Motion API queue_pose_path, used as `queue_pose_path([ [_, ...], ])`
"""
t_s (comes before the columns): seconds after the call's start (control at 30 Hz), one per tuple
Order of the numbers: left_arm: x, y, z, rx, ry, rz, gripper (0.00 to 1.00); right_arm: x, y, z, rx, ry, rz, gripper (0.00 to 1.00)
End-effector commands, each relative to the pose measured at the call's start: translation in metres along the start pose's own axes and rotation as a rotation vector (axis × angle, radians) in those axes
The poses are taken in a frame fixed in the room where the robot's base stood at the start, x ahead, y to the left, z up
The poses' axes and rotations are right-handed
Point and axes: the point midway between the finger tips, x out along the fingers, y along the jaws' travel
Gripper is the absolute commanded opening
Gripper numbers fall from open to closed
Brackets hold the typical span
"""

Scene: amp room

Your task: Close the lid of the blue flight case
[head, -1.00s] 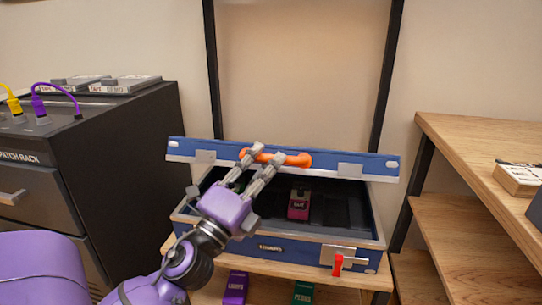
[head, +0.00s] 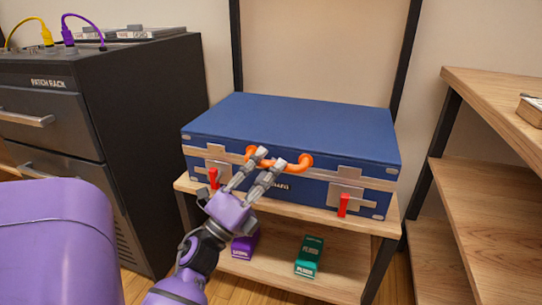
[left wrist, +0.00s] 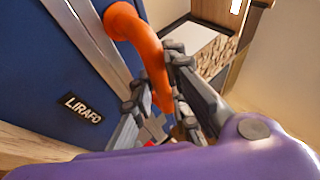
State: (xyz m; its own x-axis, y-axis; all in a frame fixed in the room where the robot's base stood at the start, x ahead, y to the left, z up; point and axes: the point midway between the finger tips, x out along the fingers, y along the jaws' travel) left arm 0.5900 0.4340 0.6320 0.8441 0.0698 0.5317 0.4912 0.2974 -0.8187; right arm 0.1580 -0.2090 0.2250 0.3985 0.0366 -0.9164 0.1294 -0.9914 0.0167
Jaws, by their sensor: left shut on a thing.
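The blue flight case (head: 300,130) sits on the upper shelf of a wooden rack, with its lid down flat on its base. An orange handle (head: 303,163) is on the lid's front edge; it also shows in the left wrist view (left wrist: 150,52). My left gripper (head: 262,160) is shut on the orange handle, its fingers around the bar in the left wrist view (left wrist: 160,85). Two metal latches with red levers, left (head: 213,178) and right (head: 344,205), hang down on the case front. My right gripper is not in view.
A black patch rack (head: 130,110) with cables on top stands close on the left. A wooden shelf unit (head: 490,150) stands on the right. A purple box (head: 245,244) and a green box (head: 309,257) lie on the shelf below the case.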

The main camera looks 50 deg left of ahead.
Motion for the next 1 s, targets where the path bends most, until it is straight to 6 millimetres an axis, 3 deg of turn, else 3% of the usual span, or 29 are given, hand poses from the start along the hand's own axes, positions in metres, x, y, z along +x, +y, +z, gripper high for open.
queue_pose_path([
  [0.03, -0.0055, 0.0139, -0.0005, 0.002, -0.005, 0.023, 0.0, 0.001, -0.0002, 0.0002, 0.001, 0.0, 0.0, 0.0],
  [0.5, -0.0105, 0.019, -0.0023, 0.001, -0.001, 0.024, 0.0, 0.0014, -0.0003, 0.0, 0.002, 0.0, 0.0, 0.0],
  [0.53, -0.0105, 0.0189, -0.0024, 0.001, -0.001, 0.024, 0.19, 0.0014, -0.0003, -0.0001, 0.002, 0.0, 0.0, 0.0],
  [0.63, -0.0102, 0.0184, -0.0021, 0.002, -0.001, 0.023, 0.32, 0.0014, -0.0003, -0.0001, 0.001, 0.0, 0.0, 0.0],
  [1.0, -0.0086, 0.0164, -0.0003, 0.002, -0.002, 0.018, 0.34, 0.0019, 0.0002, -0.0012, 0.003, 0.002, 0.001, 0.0],
])
